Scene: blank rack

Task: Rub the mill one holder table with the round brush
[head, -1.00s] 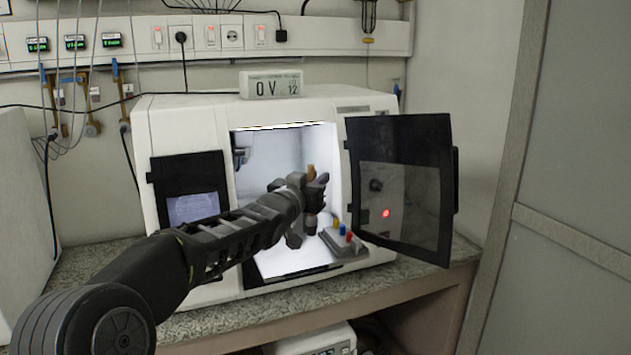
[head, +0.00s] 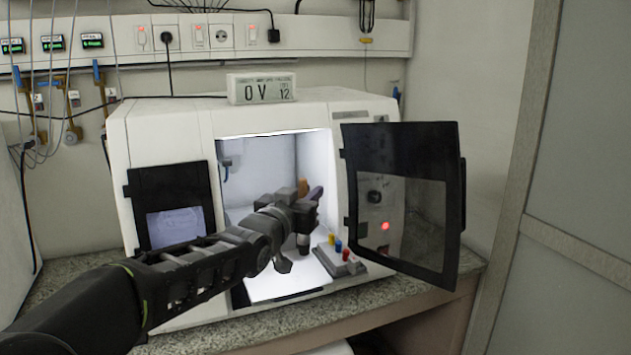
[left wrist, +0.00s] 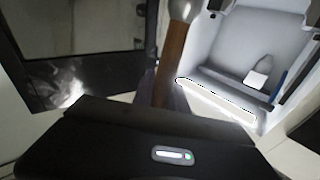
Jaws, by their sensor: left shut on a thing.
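The mill is a white machine (head: 190,124) on the counter, with its dark door (head: 402,145) swung open to the right and a lit chamber (head: 262,150) inside. My left gripper (head: 305,212) is at the chamber opening, shut on the round brush. The brush's wooden handle (head: 304,186) sticks up above the fingers, and its dark lower end (head: 303,244) hangs below them. In the left wrist view the brown handle (left wrist: 170,62) and metal collar show; the bristles are out of frame. I cannot clearly pick out the holder table; my gripper covers part of the chamber.
A grey block (head: 347,268) with yellow, blue and red knobs sits at the opening's lower right. A small display (head: 260,88) stands on the mill. The open door bounds the right side. The counter edge (head: 270,320) runs along the front.

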